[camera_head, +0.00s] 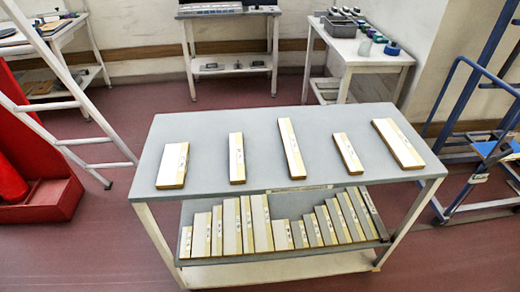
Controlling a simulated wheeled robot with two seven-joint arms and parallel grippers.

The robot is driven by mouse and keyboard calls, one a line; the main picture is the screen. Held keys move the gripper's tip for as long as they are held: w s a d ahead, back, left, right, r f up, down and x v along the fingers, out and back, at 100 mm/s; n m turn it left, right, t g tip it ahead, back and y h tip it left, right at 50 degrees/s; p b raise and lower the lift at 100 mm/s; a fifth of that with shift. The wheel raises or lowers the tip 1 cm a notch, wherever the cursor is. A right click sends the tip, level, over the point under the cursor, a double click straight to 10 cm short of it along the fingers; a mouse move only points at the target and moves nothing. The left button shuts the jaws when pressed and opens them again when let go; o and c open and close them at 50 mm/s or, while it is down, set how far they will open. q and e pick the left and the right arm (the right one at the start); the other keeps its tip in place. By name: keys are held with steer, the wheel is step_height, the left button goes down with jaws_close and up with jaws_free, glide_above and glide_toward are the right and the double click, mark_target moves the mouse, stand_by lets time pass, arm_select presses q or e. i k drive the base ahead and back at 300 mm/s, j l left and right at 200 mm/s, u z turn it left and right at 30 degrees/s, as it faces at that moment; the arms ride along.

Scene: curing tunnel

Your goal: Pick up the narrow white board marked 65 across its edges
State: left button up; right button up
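Several pale boards with yellowish edges lie apart on the grey table top (208,133). A short wide board (172,165) is at the left, and a narrow board (237,158) lies beside it. A long narrow board (291,148) is in the middle. A short narrow board (348,153) is right of it, and a long wider board (397,143) is at the far right. Small dark marks show on them, too small to read, so I cannot tell which is marked 65. Neither of my grippers is in view.
The lower shelf (290,258) holds a row of leaning boards (262,222). A white ladder (75,95) and red equipment (35,175) stand left, a blue trolley (470,140) right. White benches (365,60) stand behind. Bare table top separates the boards.

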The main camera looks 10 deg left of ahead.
mark_target(236, 167)
steer(key=i+l+u, duration=0.2)
steer(key=l, duration=0.55)
steer(key=i+l+u, duration=0.25)
steer(key=l, duration=0.55)
steer(key=l+u, duration=0.2)
steer(key=l, duration=0.55)
steer(key=k, duration=0.05)
